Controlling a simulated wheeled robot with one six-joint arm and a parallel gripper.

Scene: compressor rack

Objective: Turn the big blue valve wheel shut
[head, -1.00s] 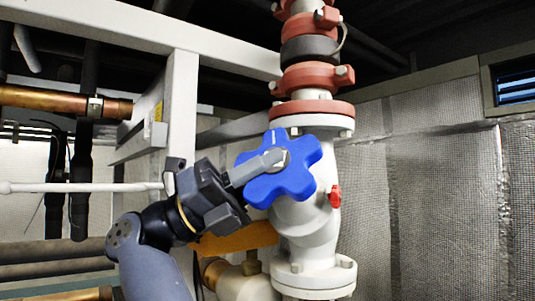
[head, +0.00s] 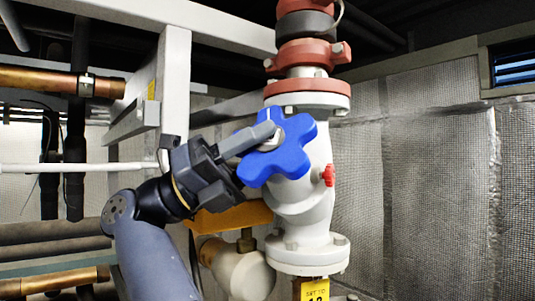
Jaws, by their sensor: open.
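The big blue valve wheel (head: 288,158) has rounded lobes and sits on the front of a white valve body (head: 309,200) in the middle of the head view. My gripper (head: 262,138) reaches in from the left, with a grey finger lying across the wheel's upper left part near its hub. The jaws are open. The other finger cannot be made out clearly, and part of the wheel's left side is hidden behind my gripper. I cannot tell whether the finger touches the wheel.
A small red knob (head: 328,175) sits on the valve's right side. Red flanges (head: 307,90) rise above it. A white frame post (head: 175,85) and copper pipe (head: 55,80) stand left. Free room lies right, before the mesh-covered wall (head: 435,200).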

